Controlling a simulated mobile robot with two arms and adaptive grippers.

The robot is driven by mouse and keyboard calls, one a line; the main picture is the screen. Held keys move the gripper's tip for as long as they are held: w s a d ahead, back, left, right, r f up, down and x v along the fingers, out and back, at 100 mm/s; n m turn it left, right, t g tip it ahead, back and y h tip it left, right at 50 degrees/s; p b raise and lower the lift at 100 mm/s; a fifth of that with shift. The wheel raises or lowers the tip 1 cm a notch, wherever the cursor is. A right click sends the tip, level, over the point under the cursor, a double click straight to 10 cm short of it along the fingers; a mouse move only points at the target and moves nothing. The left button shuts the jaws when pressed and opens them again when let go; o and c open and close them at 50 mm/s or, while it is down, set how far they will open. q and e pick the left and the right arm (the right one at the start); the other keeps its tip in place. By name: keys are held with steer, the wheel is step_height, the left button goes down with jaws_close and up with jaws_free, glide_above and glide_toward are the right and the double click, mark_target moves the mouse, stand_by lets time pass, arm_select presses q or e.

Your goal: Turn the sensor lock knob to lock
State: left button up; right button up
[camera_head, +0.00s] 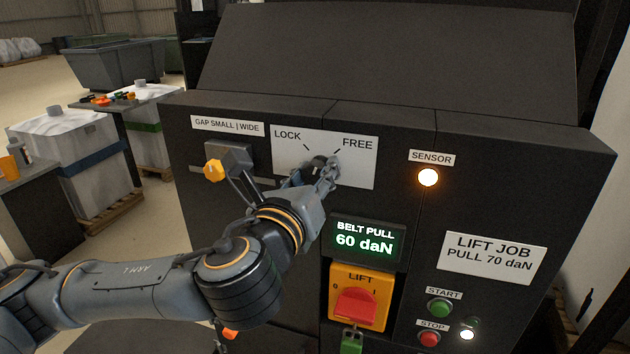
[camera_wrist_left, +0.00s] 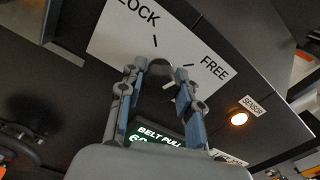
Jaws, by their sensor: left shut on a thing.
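The sensor lock knob (camera_head: 317,165) is a dark knob on a white plate (camera_head: 360,170) marked LOCK on the left and FREE on the right. My left gripper (camera_head: 326,177) is at the knob with its fingers shut on it and covers much of it. In the left wrist view the knob (camera_wrist_left: 160,70) shows as a dark rounded shape between the two fingertips (camera_wrist_left: 162,80). Which mark the knob points to is hard to tell. The SENSOR lamp (camera_head: 428,177) glows orange. My right gripper is not in view.
Right of and below the plate are a BELT PULL display (camera_head: 363,239) reading 60 daN, a red LIFT switch (camera_head: 355,307) on yellow, a green START button (camera_head: 439,308) and a red STOP button (camera_head: 429,339).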

arm_select(q)
steer(key=n+b, duration=0.1)
steer(key=n, duration=0.2)
steer(key=shift+n, duration=0.4)
steer(key=n, duration=0.2)
steer(key=shift+n+b, duration=0.4)
steer(key=n, duration=0.3)
steer(key=shift+n, duration=1.6)
steer(key=o, duration=1.2)
steer(key=shift+c, duration=0.2)
